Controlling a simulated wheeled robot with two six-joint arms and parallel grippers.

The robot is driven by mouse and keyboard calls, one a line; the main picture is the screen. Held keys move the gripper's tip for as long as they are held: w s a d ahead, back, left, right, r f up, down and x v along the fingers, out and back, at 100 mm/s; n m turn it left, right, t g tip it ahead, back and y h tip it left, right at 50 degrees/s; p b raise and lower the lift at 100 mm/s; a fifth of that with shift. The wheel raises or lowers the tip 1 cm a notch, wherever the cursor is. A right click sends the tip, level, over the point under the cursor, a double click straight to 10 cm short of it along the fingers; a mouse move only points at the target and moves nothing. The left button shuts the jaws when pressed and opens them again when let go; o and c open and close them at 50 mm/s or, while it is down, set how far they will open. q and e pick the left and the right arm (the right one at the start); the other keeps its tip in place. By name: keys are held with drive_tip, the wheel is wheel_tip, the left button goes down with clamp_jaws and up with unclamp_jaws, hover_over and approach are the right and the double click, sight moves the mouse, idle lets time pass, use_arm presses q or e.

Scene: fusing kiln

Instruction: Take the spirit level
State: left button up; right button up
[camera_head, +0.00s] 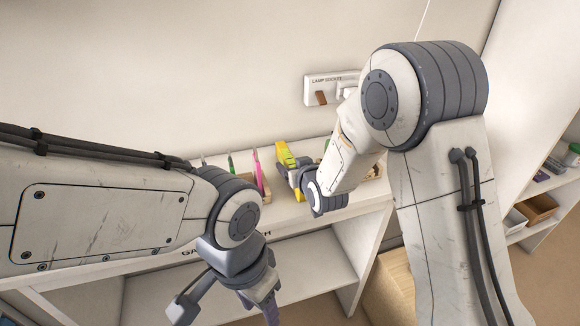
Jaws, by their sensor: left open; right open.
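A yellow object (284,154), which looks like the spirit level, stands upright on the white shelf top (285,214) against the wall. My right gripper (291,172) is open and right at it, overlapping its middle, so part of the yellow object is hidden. I cannot tell whether the fingers touch it. My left gripper (226,308) is open and empty, low in front of the shelf unit and well away from the yellow object.
A pink item (258,170) and a green one (231,163) stand in a small wooden holder (266,184) left of the yellow object. Another wooden tray (376,172) is partly behind my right arm. Shelves with boxes (537,208) stand at right.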

drive_tip(key=shift+x, duration=1)
clamp_jaws()
drive_tip(key=shift+r, duration=0.1)
